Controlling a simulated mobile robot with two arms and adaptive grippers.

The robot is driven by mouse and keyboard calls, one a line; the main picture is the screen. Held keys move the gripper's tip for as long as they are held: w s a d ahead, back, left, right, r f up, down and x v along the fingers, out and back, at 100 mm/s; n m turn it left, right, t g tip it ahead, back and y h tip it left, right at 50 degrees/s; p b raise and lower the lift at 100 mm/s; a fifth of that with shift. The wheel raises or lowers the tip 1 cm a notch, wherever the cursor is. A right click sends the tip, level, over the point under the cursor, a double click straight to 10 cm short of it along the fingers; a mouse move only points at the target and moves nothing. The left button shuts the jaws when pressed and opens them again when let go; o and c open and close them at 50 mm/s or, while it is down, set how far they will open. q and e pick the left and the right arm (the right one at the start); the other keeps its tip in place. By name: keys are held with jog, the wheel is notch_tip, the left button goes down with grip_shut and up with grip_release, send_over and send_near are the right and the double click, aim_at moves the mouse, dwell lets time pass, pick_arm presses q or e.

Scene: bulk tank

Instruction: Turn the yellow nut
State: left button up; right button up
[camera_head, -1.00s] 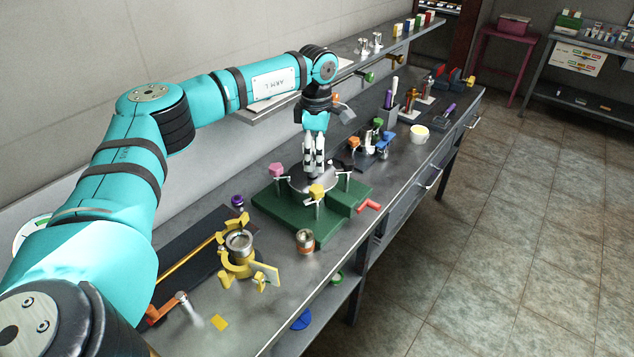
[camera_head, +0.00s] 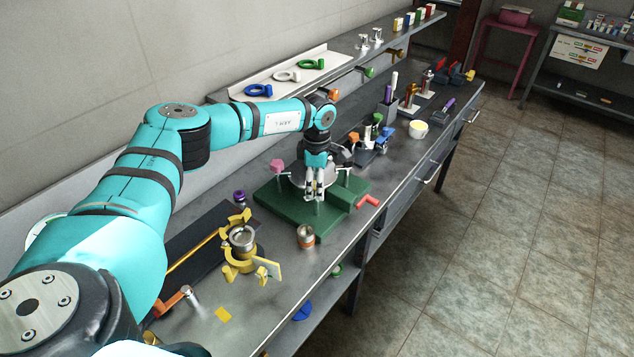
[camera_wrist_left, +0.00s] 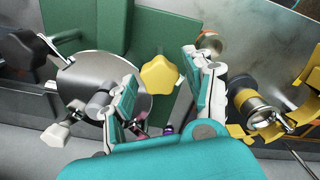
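The yellow nut (camera_wrist_left: 160,76) is a star-shaped knob. In the head view the gripper hides the nut. My right gripper is not in view.
A pink knob (camera_head: 277,166) stands at the lid's left side, and a red handle (camera_head: 367,201) sticks out at the base's right. A small copper-coloured cup (camera_head: 306,236) and a yellow clamp fixture (camera_head: 240,262) stand nearby.

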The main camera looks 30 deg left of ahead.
pick_arm(q)
jog(key=c, duration=0.9)
jog(key=shift+c, duration=0.2)
jog(key=n, duration=0.6)
jog(key=shift+n+b, duration=0.3)
jog(key=shift+b, duration=0.05)
jog(key=n, duration=0.6)
jog(key=shift+w+r, duration=0.1)
jog(key=shift+r, duration=0.05)
jog(key=o, duration=1.1)
jog(key=shift+o, duration=0.2)
